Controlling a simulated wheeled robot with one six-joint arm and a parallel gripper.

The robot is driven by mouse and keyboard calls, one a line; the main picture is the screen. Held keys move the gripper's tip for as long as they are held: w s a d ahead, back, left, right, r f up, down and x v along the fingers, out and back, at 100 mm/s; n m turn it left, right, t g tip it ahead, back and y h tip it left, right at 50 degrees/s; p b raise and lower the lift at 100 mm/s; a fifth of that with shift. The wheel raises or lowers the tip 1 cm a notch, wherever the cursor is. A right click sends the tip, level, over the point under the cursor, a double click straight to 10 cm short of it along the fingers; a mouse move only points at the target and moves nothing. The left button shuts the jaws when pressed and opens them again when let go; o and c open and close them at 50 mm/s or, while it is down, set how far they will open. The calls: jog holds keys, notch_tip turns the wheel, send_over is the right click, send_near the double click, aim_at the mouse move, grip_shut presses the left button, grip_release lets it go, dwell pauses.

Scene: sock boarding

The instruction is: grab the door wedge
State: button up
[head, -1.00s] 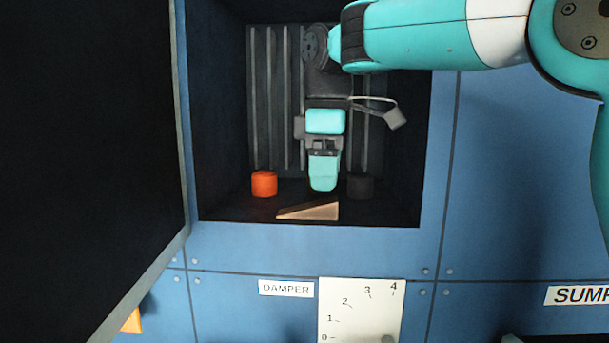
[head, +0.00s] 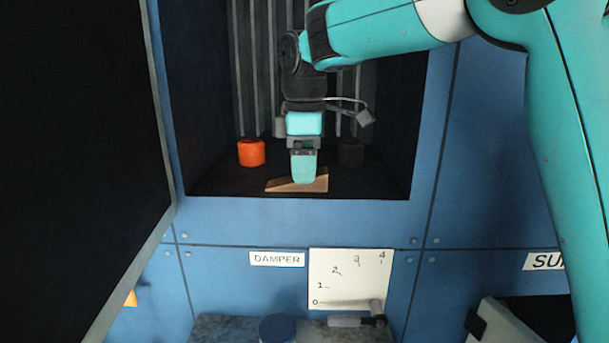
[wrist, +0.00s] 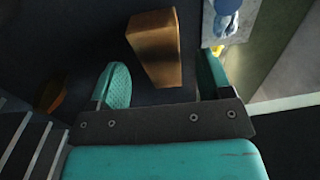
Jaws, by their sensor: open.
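The door wedge (head: 314,185) is a tan wooden block lying on the floor of the open dark compartment, near its front edge. It tapers to the left in the head view. My gripper (head: 304,181) points down at it, and its teal finger hides part of the wedge's upper edge. In the wrist view the wedge (wrist: 155,45) shows between the lines of the two teal fingers, mostly beyond their tips. My gripper (wrist: 160,82) is open, with the wedge nearer the middle and no contact visible.
An orange cylinder (head: 251,153) stands left of the wedge and a dark cylinder (head: 350,154) stands to the right. The compartment's walls are close on both sides, with ribs at the back. An open door (head: 80,150) fills the left. A grey ledge (head: 225,328) lies below.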

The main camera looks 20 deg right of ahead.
jog(key=shift+f, duration=0.9)
jog(key=shift+c, duration=0.4)
jog(key=c, duration=0.9)
jog(key=shift+r, duration=0.1)
